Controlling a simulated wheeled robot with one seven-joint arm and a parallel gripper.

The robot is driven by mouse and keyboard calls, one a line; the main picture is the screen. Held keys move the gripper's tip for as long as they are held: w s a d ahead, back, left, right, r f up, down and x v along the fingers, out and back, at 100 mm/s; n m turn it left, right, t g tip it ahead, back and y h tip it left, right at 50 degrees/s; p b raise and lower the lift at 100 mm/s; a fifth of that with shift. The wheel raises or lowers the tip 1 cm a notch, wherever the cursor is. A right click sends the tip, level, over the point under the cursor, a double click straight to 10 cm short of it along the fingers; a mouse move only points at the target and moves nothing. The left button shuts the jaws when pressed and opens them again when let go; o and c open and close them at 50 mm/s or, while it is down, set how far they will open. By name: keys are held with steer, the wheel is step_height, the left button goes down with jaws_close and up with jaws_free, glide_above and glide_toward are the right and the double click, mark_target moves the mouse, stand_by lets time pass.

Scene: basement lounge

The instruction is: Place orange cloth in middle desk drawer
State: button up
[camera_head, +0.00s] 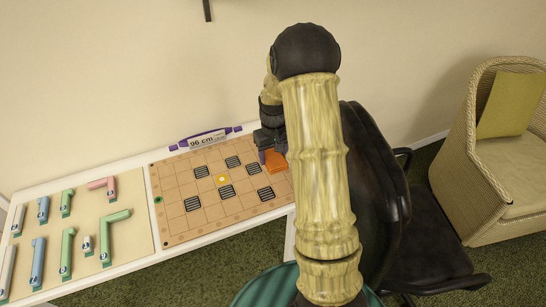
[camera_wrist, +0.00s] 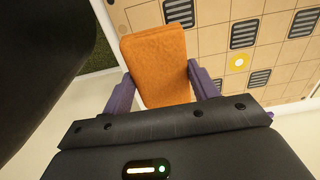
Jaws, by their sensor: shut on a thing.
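The orange cloth (camera_wrist: 158,62) is a folded, rectangular pad between the two purple fingers of my gripper (camera_wrist: 162,88) in the wrist view. My gripper is shut on it near its lower end. In the head view the orange cloth (camera_head: 275,162) shows at the right end of the white desk (camera_head: 245,128), just below my gripper (camera_head: 270,155). I cannot tell whether it touches the desk top. The desk drawers are not visible; my arm and the desk top block the view of the desk's front.
A tan grid board (camera_head: 215,184) with black slotted tiles covers the desk's right half. A board (camera_head: 135,236) with several coloured pieces lies left. A dark office chair (camera_head: 375,180) stands close right of the desk. A wicker armchair (camera_head: 460,150) is farther right.

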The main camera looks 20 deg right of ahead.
stand_by(0.3)
steer(key=s+a+f+p, duration=0.1)
steer(key=a+p, duration=0.1)
steer(key=a, duration=0.1)
steer(key=s+a+f+p, duration=0.1)
steer(key=a+p, duration=0.1)
steer(key=a, duration=0.2)
steer(key=s+a+f+p, duration=0.1)
steer(key=a+p, duration=0.1)
steer(key=a, duration=0.1)
steer(key=shift+s+a+f, duration=0.35)
steer(key=shift+a+f, duration=0.05)
steer(key=shift+f, duration=0.15)
